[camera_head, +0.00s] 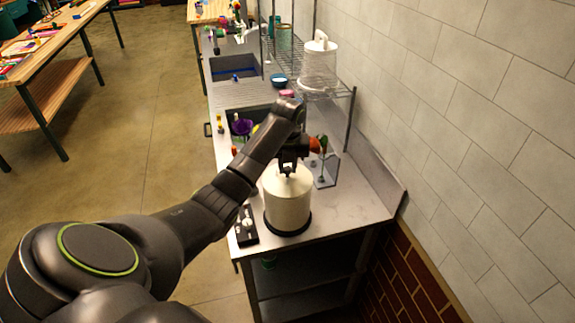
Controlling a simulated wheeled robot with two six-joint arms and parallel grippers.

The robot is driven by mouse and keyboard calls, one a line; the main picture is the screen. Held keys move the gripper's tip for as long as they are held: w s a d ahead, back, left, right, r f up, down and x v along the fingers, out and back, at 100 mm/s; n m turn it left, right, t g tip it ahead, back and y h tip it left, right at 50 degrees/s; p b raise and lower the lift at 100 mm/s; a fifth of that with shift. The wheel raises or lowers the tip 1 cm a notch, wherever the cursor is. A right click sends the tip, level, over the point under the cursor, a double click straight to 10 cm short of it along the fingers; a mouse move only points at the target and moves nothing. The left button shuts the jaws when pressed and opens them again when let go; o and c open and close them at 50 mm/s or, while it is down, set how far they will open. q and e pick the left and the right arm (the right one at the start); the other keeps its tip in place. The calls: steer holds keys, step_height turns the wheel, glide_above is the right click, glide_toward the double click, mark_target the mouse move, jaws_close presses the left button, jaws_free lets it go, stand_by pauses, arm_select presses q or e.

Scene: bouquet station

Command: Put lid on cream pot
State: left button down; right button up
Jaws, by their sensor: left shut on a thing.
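The cream pot (288,212) stands upright near the front end of the counter, on a dark round base. Its cream lid (287,183) is over the pot's top, level and lined up with it. I cannot tell whether the lid rests fully on the rim. My left gripper (288,171) points down from above and is shut on the lid's knob, which is mostly hidden between the fingers. My right gripper is not in view.
A black strip with light knobs (246,226) lies left of the pot. A wire rack (322,91) holds a white-lidded canister (319,66) behind. Sinks, a purple bowl (241,126) and a tiled wall (470,130) are around. The counter's right front is clear.

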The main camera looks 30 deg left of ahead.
arm_select(q)
steer(key=shift+f, duration=0.25)
steer(key=c, duration=1.1)
jaws_free()
steer(key=shift+c, duration=0.2)
